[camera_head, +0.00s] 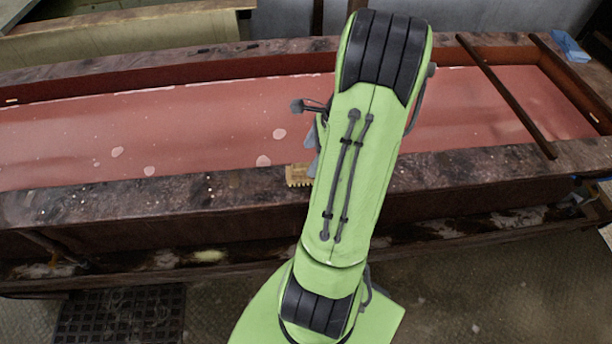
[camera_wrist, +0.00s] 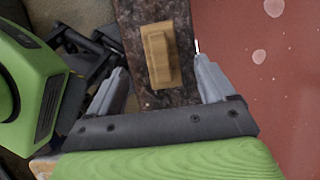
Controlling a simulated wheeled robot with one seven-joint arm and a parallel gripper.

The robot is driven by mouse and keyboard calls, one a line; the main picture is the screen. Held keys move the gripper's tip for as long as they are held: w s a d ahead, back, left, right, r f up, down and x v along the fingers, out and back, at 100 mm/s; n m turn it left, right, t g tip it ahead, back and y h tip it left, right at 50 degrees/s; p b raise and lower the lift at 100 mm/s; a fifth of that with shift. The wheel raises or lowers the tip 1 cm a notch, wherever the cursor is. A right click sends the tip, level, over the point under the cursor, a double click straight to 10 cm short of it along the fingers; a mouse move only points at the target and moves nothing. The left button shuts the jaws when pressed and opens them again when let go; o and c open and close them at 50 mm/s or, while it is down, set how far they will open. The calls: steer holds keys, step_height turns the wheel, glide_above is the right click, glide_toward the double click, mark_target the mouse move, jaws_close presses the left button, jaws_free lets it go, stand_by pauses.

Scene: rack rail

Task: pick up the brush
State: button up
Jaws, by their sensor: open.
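The brush (camera_wrist: 160,55) is a tan wooden block with a raised middle part, lying on the dark speckled ledge. In the head view its left end (camera_head: 297,175) shows, with a toothed lower edge; my green arm hides the rest. My gripper (camera_wrist: 165,78) is open and empty in the wrist view, its two grey fingers spread. In the head view my arm mostly hides the gripper.
The ledge (camera_head: 130,196) borders a long trough with a reddish floor (camera_head: 210,125) spotted with pale blotches. A dark bar (camera_head: 505,95) crosses the trough at right. A blue cloth (camera_head: 569,46) lies at the far right corner. A black floor grate (camera_head: 120,315) is at lower left.

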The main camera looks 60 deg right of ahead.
mark_target(305, 165)
steer(key=b+x, duration=0.1)
steer(key=x, duration=0.6)
steer(key=shift+w+d, duration=0.1)
steer(key=c, duration=1.2)
